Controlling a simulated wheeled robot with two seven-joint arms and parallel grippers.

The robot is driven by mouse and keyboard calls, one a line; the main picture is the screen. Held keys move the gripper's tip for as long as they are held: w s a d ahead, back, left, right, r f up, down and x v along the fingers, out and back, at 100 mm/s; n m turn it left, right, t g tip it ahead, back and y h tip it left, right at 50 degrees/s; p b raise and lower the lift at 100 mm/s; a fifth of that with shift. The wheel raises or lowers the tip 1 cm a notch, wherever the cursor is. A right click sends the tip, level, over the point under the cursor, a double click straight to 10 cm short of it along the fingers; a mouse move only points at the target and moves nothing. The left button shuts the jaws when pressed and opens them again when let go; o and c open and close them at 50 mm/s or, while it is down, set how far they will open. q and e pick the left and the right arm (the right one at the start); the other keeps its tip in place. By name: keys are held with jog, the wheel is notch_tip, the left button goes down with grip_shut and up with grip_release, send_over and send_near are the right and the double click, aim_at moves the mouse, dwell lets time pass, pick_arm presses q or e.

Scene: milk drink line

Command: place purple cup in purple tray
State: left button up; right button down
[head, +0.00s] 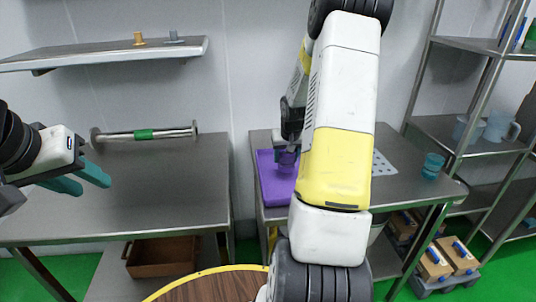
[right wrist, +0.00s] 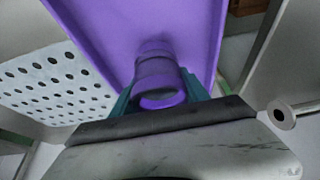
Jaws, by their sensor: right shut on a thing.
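The purple cup (right wrist: 158,82) is between the teal fingers of my right gripper (right wrist: 160,92) in the right wrist view. My right gripper is shut on it, over the purple tray (right wrist: 108,28). I cannot tell whether the cup touches the tray floor. In the head view the cup (head: 286,158) shows at the tray's upper right part, and the tray (head: 268,188) lies on the right table. My right arm hides the tray's right side and most of the right gripper. My left gripper (head: 95,180) is open and empty, above the left table.
A perforated plate (head: 383,165) and a teal cup (head: 432,165) are on the right table (head: 405,190). A shelf rack (head: 450,125) stands at right. A gap separates the tables.

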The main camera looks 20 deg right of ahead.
jog(key=shift+f, duration=1.25)
jog(key=shift+f, duration=0.15)
jog(key=c, duration=0.6)
grip_release()
jog(key=shift+o, duration=0.2)
jog(key=v, duration=1.2)
jog(key=s+a+r+n+t+y, duration=0.1)
jog(key=s+a+r+n, duration=0.1)
jog(key=s+a+r, duration=0.85)
jog(key=s+a+r+n+y, duration=0.1)
jog(key=s+a+r, duration=0.4)
jog(key=s+a, duration=0.5)
jog(key=shift+s+t+y, duration=0.4)
jog(key=shift+s+y, duration=0.3)
jog(key=shift+s, duration=0.25)
